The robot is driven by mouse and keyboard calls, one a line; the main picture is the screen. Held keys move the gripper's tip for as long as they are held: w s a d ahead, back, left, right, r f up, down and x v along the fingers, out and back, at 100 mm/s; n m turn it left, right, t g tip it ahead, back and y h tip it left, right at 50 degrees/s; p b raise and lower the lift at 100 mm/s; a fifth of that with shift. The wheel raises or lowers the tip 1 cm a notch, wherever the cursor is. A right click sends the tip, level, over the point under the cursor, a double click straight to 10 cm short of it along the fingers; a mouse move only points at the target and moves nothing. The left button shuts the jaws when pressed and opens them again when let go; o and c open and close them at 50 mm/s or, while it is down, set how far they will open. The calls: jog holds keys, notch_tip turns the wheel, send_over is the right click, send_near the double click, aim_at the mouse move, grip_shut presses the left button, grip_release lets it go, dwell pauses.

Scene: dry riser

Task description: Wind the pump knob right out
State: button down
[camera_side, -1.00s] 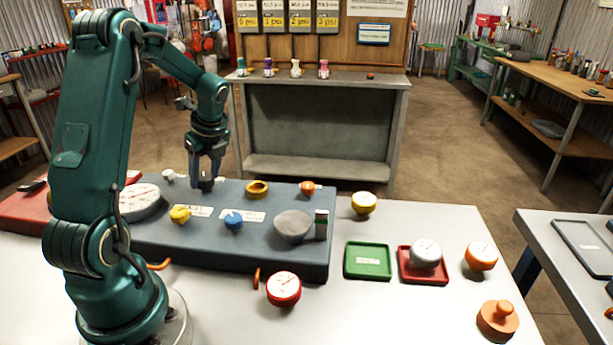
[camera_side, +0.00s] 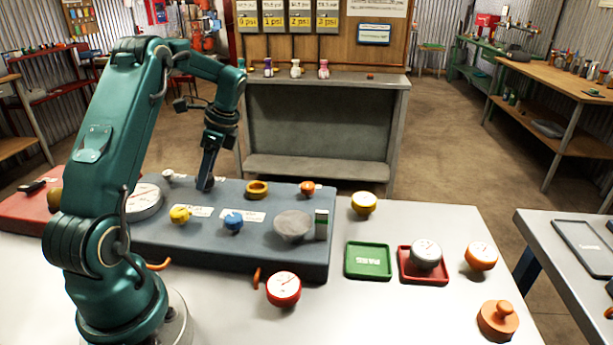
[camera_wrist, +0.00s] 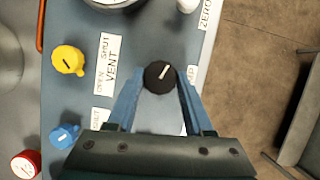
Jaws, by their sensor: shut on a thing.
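The pump knob, a round black knob with a white line on top (camera_wrist: 159,76), stands on the blue-grey panel (camera_side: 255,205) in the wrist view. Its white line points up and slightly right. My gripper (camera_wrist: 158,82) is shut on it, with one blue finger on each side. In the side view my gripper (camera_side: 205,187) points down at the back edge of the panel, and its fingers hide the knob there.
A yellow knob (camera_side: 180,214) and a blue knob (camera_side: 233,222) stand nearby on the panel. A large white dial (camera_side: 143,202) is to the left and a brass ring (camera_side: 257,189) to the right. A red gauge (camera_side: 284,289) lies in front.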

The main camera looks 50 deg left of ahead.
jog(key=n+h, duration=0.1)
jog(key=n, duration=0.2)
jog(key=n+h, duration=0.1)
jog(key=n, duration=0.2)
jog(key=shift+w+a+g, duration=0.15)
jog(key=shift+a+g, duration=0.05)
jog(key=shift+g, duration=0.2)
jog(key=n+h, duration=0.1)
jog(key=n, duration=0.2)
jog(key=n+h, duration=0.1)
jog(key=n, duration=0.2)
jog(key=shift+a+h, duration=0.15)
jog(key=shift+h, duration=0.15)
jog(key=shift+n, duration=0.3)
jog(key=shift+c, duration=1.4)
grip_release()
